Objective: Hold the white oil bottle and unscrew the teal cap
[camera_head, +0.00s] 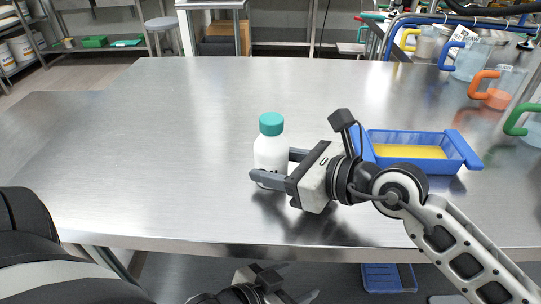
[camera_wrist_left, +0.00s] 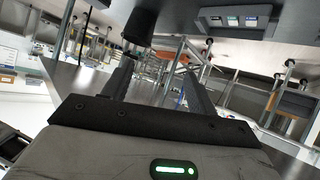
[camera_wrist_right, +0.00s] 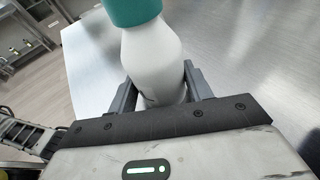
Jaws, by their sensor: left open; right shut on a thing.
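The white oil bottle (camera_head: 270,148) is upright at the front middle of the steel table, with its teal cap (camera_head: 271,123) on top. My right gripper (camera_head: 272,165) comes from the right and is shut on the bottle's lower body. In the right wrist view the white bottle (camera_wrist_right: 153,60) is between the two fingers, below the teal cap (camera_wrist_right: 130,10). The bottle's base is partly hidden by the fingers; I cannot tell whether it touches the table. My left gripper (camera_head: 300,281) is open and empty, low in front of the table edge. Its spread fingers show in the left wrist view (camera_wrist_left: 160,82).
A blue tray (camera_head: 465,150) with yellow contents is right of the bottle, behind my right arm. Clear jugs with coloured handles, including an orange-handled one (camera_head: 502,88), line the right edge. A blue bin (camera_head: 389,278) is below the table. The table's left half (camera_head: 150,140) is clear.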

